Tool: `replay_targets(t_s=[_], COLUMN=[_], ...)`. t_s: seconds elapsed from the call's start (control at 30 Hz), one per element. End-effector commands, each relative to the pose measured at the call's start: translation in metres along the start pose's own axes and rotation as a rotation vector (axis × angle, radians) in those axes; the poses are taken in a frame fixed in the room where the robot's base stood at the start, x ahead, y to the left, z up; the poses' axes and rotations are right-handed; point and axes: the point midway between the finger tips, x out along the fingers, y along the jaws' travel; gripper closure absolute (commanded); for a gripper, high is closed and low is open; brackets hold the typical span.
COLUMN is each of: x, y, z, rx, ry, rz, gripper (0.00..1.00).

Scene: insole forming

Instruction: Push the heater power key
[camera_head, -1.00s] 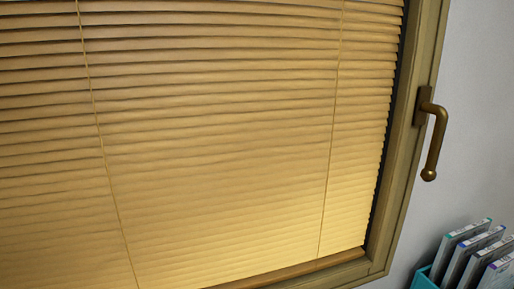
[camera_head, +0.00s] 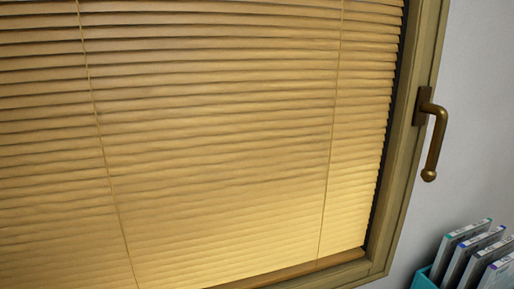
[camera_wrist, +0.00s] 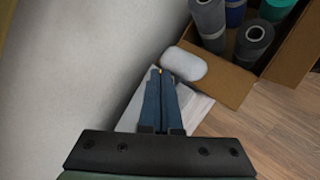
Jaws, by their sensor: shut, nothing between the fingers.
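In the wrist view my gripper (camera_wrist: 161,80) has its two blue fingers shut together and empty, pointing away from the camera. A white object with a rounded end (camera_wrist: 184,66) and a pale flat part (camera_wrist: 195,108) lies behind and beside the fingers; it may be the heater, but I cannot tell for sure. A small orange spot (camera_wrist: 161,71) shows right at the fingertips. I cannot tell whether it is the power key or a light, or whether the fingertips touch it. The head view shows neither the heater nor my gripper.
An open cardboard box (camera_wrist: 220,80) with several grey, blue and teal rolls stands at the upper right of the wrist view, over wooden floor (camera_wrist: 270,125). A pale surface (camera_wrist: 80,70) fills the left. The head view shows window blinds (camera_head: 210,140), a handle (camera_head: 434,145) and folders (camera_head: 470,255).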

Motion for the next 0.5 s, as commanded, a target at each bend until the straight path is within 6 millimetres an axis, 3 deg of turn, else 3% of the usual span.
replay_targets(t_s=[0.5], x=[0.0062], y=[-0.0043], z=[-0.0043], rx=[0.0], ry=[-0.001], rz=[0.0], gripper=[1.0])
